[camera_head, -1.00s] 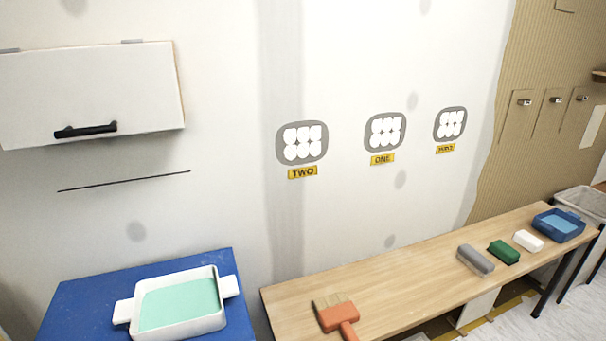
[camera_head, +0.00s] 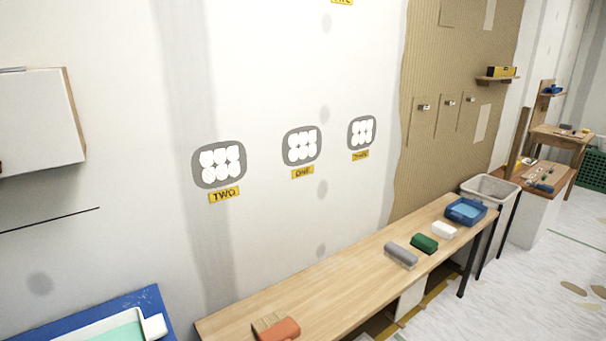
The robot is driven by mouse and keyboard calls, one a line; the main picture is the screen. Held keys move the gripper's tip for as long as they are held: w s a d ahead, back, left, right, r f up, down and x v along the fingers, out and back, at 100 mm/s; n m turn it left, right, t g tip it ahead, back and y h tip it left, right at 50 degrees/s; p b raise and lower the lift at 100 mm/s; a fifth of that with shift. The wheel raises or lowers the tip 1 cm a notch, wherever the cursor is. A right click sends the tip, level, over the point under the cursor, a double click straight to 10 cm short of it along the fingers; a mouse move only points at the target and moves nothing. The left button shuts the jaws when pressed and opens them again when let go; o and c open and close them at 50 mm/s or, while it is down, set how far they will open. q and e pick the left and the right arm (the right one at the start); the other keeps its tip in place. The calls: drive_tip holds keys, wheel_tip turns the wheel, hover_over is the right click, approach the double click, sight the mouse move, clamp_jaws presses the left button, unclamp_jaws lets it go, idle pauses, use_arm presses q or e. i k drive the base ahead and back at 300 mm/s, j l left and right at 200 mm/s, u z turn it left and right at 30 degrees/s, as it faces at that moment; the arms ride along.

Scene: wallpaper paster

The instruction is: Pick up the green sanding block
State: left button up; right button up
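The green sanding block (camera_head: 424,244) lies on the long wooden table (camera_head: 335,285) along the wall, toward its right end. It sits between a grey block (camera_head: 401,254) on its left and a white block (camera_head: 444,230) on its right. Nothing covers it. Neither of my grippers shows in the head view.
A blue tray (camera_head: 466,212) stands at the table's right end, with a pale bin (camera_head: 489,193) beyond it. An orange-handled brush (camera_head: 277,328) lies at the near left end. A blue surface with a white tray (camera_head: 112,329) is at lower left. Open floor (camera_head: 520,290) lies right.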

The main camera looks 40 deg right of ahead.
sight(424, 244)
drive_tip(key=z, duration=1.95)
drive_tip(key=i+l+u, duration=0.1)
drive_tip(key=u, duration=0.3)
drive_tip(key=i+l+u, duration=0.15)
drive_tip(key=u, duration=0.25)
drive_tip(key=i+l+u, duration=0.1)
drive_tip(key=u, duration=0.3)
drive_tip(key=i+l+u, duration=0.2)
drive_tip(key=l, duration=0.25)
drive_tip(key=l+u, duration=0.2)
drive_tip(key=l, duration=0.25)
